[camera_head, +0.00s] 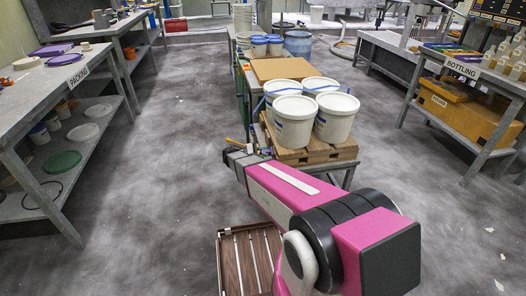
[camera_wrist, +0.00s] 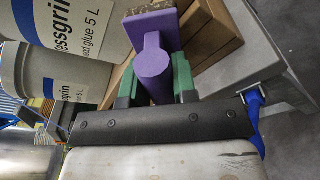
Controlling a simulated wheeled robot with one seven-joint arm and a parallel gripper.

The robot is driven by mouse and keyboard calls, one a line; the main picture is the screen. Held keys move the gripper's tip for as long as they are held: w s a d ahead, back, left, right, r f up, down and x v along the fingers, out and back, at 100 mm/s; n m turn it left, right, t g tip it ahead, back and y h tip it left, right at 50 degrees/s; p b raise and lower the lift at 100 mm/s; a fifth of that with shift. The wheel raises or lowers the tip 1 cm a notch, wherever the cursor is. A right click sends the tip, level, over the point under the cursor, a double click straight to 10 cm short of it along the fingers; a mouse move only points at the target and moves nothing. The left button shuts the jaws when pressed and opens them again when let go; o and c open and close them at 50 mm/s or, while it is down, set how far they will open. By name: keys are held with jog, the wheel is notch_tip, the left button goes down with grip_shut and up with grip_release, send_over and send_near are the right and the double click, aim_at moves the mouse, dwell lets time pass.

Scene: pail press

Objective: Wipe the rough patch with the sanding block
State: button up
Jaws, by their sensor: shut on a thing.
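My gripper (camera_wrist: 157,82) has green fingers closed on the purple sanding block (camera_wrist: 152,50) by its round handle. A rough brownish strip, which looks like its gritty face, shows at the block's far edge in the wrist view. The block is close to the wooden pallet (camera_wrist: 215,38) and the labelled pails; I cannot tell whether it touches either. I cannot make out the rough patch in either view.
Several white lidded pails (camera_head: 335,115) stand on the pallet beside my gripper. A brown cardboard sheet (camera_head: 283,70) lies behind them. The packing bench (camera_head: 60,70) is at left and the bottling bench (camera_head: 460,75) at right. The floor (camera_head: 160,150) between is open. A slatted brown platform (camera_head: 245,235) lies below my arm.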

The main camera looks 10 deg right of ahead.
dwell(0.3)
jog(key=a, duration=0.6)
dwell(0.4)
jog(key=shift+a, duration=1.55)
